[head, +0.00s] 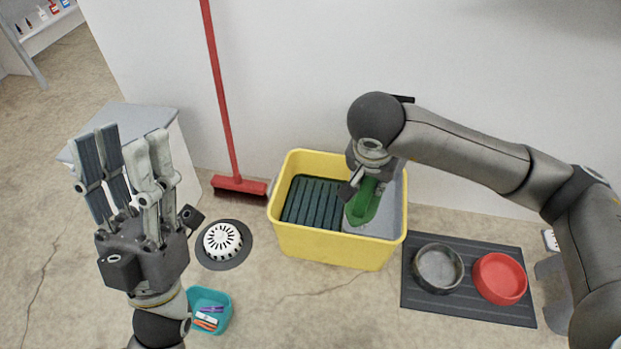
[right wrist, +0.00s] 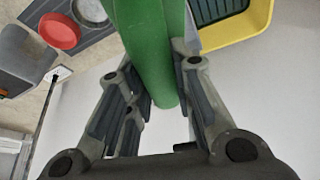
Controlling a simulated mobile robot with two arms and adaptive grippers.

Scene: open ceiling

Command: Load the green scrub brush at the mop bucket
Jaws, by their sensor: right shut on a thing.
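The yellow mop bucket (head: 330,248) stands on the floor by the wall, with a dark green ribbed wringer (head: 313,203) in its left part. My right gripper (head: 370,182) is over the bucket's right part, shut on the green scrub brush (head: 363,204). The brush points downward into the bucket opening; whether it touches the bottom I cannot tell. In the right wrist view the brush (right wrist: 155,45) sits between the fingers, with the bucket's yellow rim (right wrist: 238,30) at upper right. My left gripper (head: 122,165) is raised at the left, fingers upward and apart, empty.
A red broom (head: 238,185) leans on the wall left of the bucket. A white round drain cover (head: 222,240) and a teal bin (head: 210,300) are at left. A dark mat (head: 450,303) with a grey bowl (head: 438,267) and red bowl (head: 500,278) lies right.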

